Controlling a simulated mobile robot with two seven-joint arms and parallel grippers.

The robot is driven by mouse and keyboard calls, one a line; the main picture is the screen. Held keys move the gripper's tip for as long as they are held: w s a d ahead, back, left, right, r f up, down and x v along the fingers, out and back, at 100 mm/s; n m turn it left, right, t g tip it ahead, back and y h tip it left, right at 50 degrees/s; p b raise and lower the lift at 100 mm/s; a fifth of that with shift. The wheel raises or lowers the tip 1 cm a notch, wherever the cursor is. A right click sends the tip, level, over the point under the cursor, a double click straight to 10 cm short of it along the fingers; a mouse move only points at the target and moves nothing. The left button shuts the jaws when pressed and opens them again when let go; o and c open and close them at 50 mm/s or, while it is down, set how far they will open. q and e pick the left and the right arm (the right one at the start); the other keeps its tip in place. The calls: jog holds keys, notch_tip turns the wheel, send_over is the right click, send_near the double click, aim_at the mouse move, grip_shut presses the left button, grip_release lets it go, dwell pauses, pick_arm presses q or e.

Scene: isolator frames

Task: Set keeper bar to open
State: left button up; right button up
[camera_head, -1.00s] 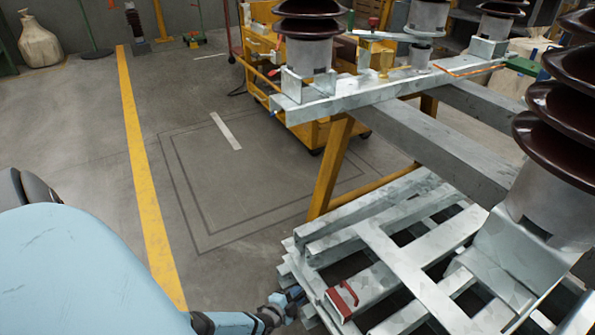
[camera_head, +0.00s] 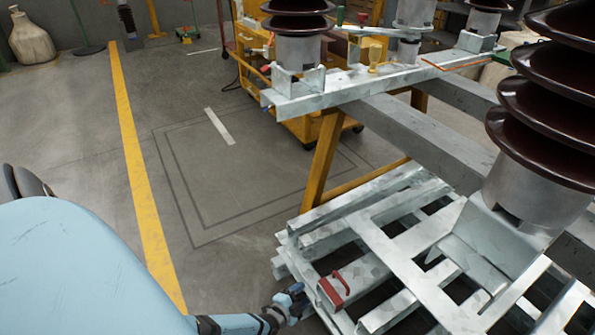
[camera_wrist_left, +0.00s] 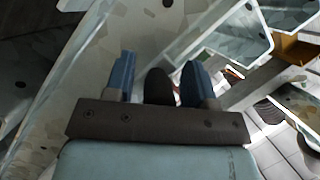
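A red bracket with a raised red handle (camera_head: 335,288) sits on the end of a pale metal beam in the head view, low and right of centre. It is the only handle-like part I see; I cannot tell for sure that it is the keeper bar. My left gripper (camera_head: 294,297) is just left of it, apart from it, at the edge of the stacked beams. In the left wrist view the two blue fingers (camera_wrist_left: 158,64) are spread. A dark rounded part shows between them; I cannot tell what it is. The red handle does not show there. My right gripper is out of view.
Pale galvanized beams (camera_head: 372,238) lie stacked right of the left gripper. Dark brown insulators (camera_head: 555,115) stand above them at the right. A yellow cart (camera_head: 308,128) is behind. The floor left of the stack is clear, with a yellow line (camera_head: 135,165).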

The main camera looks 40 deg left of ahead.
pick_arm(q)
jog(key=shift+s+a+f, duration=0.1)
jog(key=shift+s+a, duration=0.05)
jog(key=shift+s, duration=0.05)
jog(key=shift+s+p, duration=0.3)
jog(key=shift+s, duration=0.2)
jog(key=p+v, duration=0.5)
jog(key=v, duration=0.7)
jog(key=shift+s+r, duration=0.2)
jog(key=shift+s, duration=0.15)
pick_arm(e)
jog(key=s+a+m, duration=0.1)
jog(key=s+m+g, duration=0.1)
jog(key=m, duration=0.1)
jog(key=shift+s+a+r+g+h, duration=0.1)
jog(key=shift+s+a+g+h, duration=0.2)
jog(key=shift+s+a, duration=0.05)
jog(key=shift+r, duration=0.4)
